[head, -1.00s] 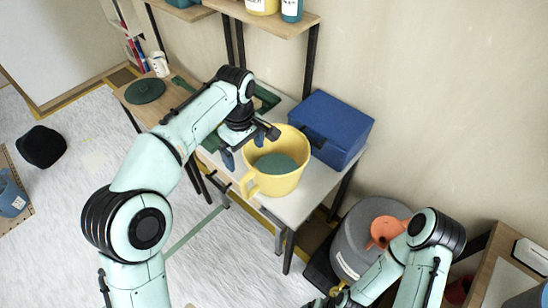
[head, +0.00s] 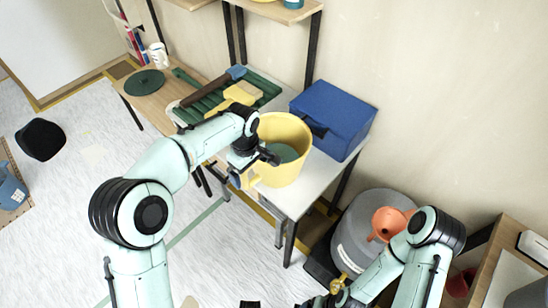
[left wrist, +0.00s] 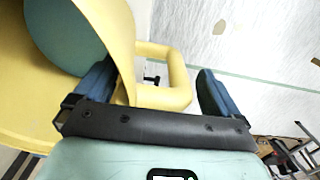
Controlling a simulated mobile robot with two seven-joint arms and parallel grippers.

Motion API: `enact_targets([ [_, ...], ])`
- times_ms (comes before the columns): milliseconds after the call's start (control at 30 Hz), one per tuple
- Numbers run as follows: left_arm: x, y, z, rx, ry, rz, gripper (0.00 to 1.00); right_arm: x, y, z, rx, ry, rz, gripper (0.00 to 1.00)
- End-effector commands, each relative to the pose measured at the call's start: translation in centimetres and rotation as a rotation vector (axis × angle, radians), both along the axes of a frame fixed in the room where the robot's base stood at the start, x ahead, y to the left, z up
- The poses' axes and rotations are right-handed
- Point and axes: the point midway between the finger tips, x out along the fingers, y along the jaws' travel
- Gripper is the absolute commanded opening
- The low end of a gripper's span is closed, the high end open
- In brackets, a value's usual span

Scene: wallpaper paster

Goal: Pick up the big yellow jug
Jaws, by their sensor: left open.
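The big yellow jug (head: 283,131) stands upright on the white-topped table, with a teal-green surface inside it. Its handle points to the front left. My left gripper (head: 249,169) is at the handle side of the jug, open. In the left wrist view the two blue fingers (left wrist: 155,90) are apart, with the yellow handle (left wrist: 178,82) between them. The left finger overlaps the jug's rim and wall; I cannot tell whether it touches. My right gripper (head: 325,298) is at the bottom edge, mostly cut off, its jaws unclear.
A blue box (head: 333,118) stands right behind the jug. A green tray (head: 262,88) with brushes lies behind left. A grey bin (head: 350,246) with an orange funnel (head: 388,223) is on the floor at right. The floor at left is mostly clear.

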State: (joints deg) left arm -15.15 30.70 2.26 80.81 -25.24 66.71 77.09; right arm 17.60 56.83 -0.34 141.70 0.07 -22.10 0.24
Motion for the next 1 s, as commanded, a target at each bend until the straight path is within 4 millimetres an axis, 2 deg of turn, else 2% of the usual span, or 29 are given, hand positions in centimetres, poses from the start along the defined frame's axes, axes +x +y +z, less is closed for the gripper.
enact_targets([
  [167,0.0,0.0,0.0,-0.001,-0.001,0.0,0.97,0.0,0.0,0.0,0.0,0.0,0.0,0.85],
  [200,0.0,0.0,0.0,-0.001,-0.001,0.0,0.91,0.0,0.0,0.0,0.0,0.0,0.0,0.85],
  [267,0.0,0.0,0.0,-0.001,-0.001,0.0,0.71,0.0,0.0,0.0,0.0,0.0,0.0,0.85],
  [400,0.0,0.0,0.0,0.0,0.0,0.001,0.25,0.0,0.0,0.0,0.0,0.0,0.0,0.85],
  [467,0.0,0.0,0.0,0.0,0.0,0.001,0.06,0.0,0.0,0.0,0.0,0.0,0.0,0.85],
  [500,0.1,0.0,0.2,-0.003,-0.007,0.001,0.0,0.0,0.0,0.0,0.0,0.0,0.0,0.85],
  [800,0.1,0.0,0.4,-0.002,-0.006,0.001,0.0,0.0,0.0,0.1,0.0,0.0,0.0,0.85],
  [1000,0.2,0.0,2.1,-0.004,-0.01,0.002,0.0,0.1,0.0,0.3,0.0,-0.001,0.0,0.85],
])
